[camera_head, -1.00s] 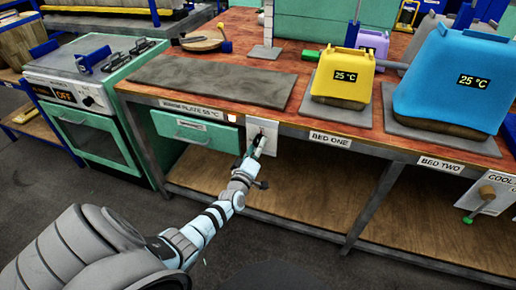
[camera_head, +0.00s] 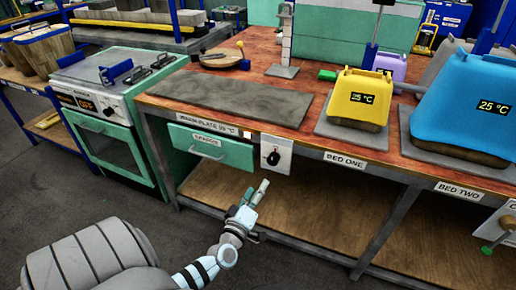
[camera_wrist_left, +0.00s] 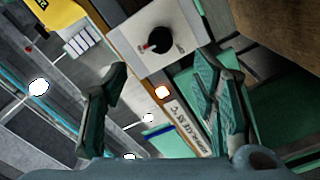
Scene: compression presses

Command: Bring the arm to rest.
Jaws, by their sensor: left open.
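My left gripper (camera_head: 252,196) is open and empty in the head view, below and in front of the workbench's front edge. It is apart from the white switch panel (camera_head: 282,146) with a black knob (camera_head: 273,158). In the left wrist view the two dark green fingers of the left gripper (camera_wrist_left: 160,90) stand wide apart. The black knob (camera_wrist_left: 158,41) with a red mark shows beyond them on its panel, with nothing touching it. A small glowing lamp (camera_wrist_left: 162,92) is beside the panel. My right gripper is in neither view.
The bench holds a dark warm plate (camera_head: 230,98), a yellow 25 °C press (camera_head: 358,98) and a blue 25 °C press (camera_head: 474,105). A green drawer (camera_head: 210,147) sits under the bench edge. A stove (camera_head: 118,110) stands at left. Open floor (camera_head: 140,195) lies in front.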

